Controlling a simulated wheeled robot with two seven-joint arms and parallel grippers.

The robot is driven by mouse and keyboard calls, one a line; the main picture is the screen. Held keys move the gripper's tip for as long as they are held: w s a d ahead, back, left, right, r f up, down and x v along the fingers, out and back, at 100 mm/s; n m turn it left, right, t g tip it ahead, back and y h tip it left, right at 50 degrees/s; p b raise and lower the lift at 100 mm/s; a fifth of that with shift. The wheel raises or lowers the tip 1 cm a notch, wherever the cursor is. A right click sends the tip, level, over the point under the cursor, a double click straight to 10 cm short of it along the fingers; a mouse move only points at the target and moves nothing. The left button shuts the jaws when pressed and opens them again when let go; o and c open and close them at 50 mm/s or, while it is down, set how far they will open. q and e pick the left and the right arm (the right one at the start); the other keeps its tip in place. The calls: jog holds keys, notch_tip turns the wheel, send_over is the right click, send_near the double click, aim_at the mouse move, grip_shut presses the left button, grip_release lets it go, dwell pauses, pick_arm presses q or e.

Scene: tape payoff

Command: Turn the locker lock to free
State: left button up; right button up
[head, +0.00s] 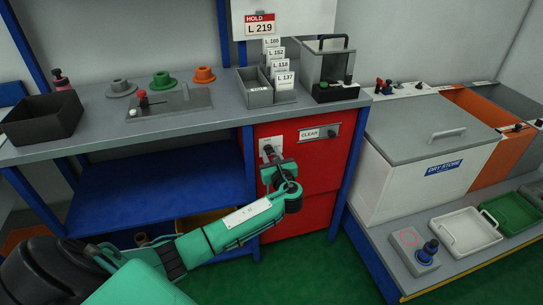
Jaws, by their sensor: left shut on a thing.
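The red locker (300,185) stands under the right end of the bench. Its lock (268,146) is on a pale plate at the upper left of the locker's front. My left gripper (270,156) is at the lock and shut on it, hiding most of it, so I cannot tell which way the lock is turned. A "CLEAR" label (309,134) and a small dark knob (331,132) sit to the right on the locker front. My right gripper is not in view.
Above, the grey bench (215,125) carries a black bin (42,118), coloured reels (161,80) and a card holder (258,97). A "DRY STORE" chest (425,175) stands to the right. Green floor (320,265) is clear before the locker.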

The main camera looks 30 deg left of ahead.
pick_arm(q)
jog(key=n, duration=0.3)
jog(key=shift+f+n, duration=0.1)
jog(key=shift+n, duration=0.8)
jog(key=shift+s+f+n+b, duration=0.1)
jog(key=shift+n+b, duration=0.2)
jog(key=shift+n, duration=0.1)
jog(key=n+b, duration=0.1)
jog(key=n, duration=0.1)
jog(key=shift+a+n, duration=0.1)
jog(key=shift+n, duration=0.3)
jog(key=shift+s+f+n+b, duration=0.1)
jog(key=shift+n+b, duration=2.9)
jog(key=shift+n, duration=1.5)
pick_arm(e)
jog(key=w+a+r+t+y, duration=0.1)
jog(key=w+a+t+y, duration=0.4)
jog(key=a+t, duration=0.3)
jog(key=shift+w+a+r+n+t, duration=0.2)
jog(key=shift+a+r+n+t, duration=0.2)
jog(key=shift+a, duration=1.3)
